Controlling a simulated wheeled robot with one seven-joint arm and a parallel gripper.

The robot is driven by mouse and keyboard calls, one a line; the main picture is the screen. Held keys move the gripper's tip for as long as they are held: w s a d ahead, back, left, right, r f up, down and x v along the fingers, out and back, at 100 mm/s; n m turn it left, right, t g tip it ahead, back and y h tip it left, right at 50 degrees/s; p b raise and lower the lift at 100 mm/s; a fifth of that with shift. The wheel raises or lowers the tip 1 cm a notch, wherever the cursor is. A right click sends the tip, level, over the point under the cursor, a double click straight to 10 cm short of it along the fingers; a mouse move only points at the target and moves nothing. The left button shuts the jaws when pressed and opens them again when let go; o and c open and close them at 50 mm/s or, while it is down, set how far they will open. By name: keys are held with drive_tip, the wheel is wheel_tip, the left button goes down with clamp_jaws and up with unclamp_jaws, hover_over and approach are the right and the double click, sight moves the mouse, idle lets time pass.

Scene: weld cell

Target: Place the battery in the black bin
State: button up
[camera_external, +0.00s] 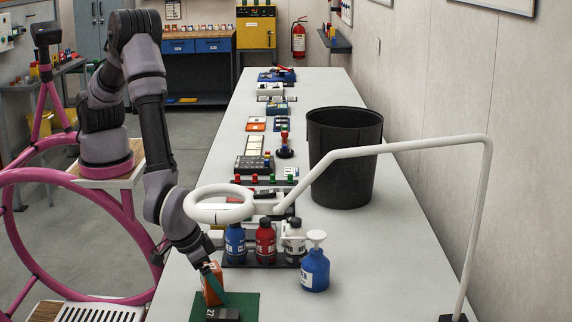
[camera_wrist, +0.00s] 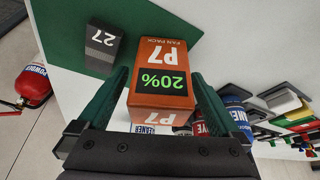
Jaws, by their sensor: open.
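The battery is an orange pack marked P7 with a green 20% display. It stands on a green mat (camera_external: 246,304) at the near end of the bench in the external view, partly hidden by my gripper, and the battery (camera_wrist: 162,57) fills the middle of the wrist view. My gripper (camera_wrist: 161,76) is open, with one green finger on each side of the battery; I cannot tell if either finger touches it. The black bin (camera_external: 345,155) stands upright farther along the bench to the right. Its inside bottom is hidden.
A dark block marked 27 (camera_external: 222,314) lies beside the battery. Blue, red and white bottles (camera_external: 265,243) stand in a rack, with a blue bottle (camera_external: 315,270) to their right. A white ring lamp (camera_external: 219,204) on a bent arm (camera_external: 400,147) reaches over the bench before the bin.

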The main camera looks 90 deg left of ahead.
drive_tip(key=shift+w+f, duration=0.2)
drive_tip(key=shift+f, duration=0.25)
clamp_jaws()
drive_tip(key=shift+r, duration=0.15)
drive_tip(key=shift+r, duration=0.2)
drive_tip(key=shift+s+d, duration=0.1)
drive_tip(key=shift+s, duration=0.25)
drive_tip(key=s+d, duration=0.4)
drive_tip(key=s, duration=0.5)
drive_tip(key=s+d, duration=0.4)
drive_tip(key=s, duration=0.6)
drive_tip(key=s+d, duration=0.4)
drive_tip(key=s, duration=0.6)
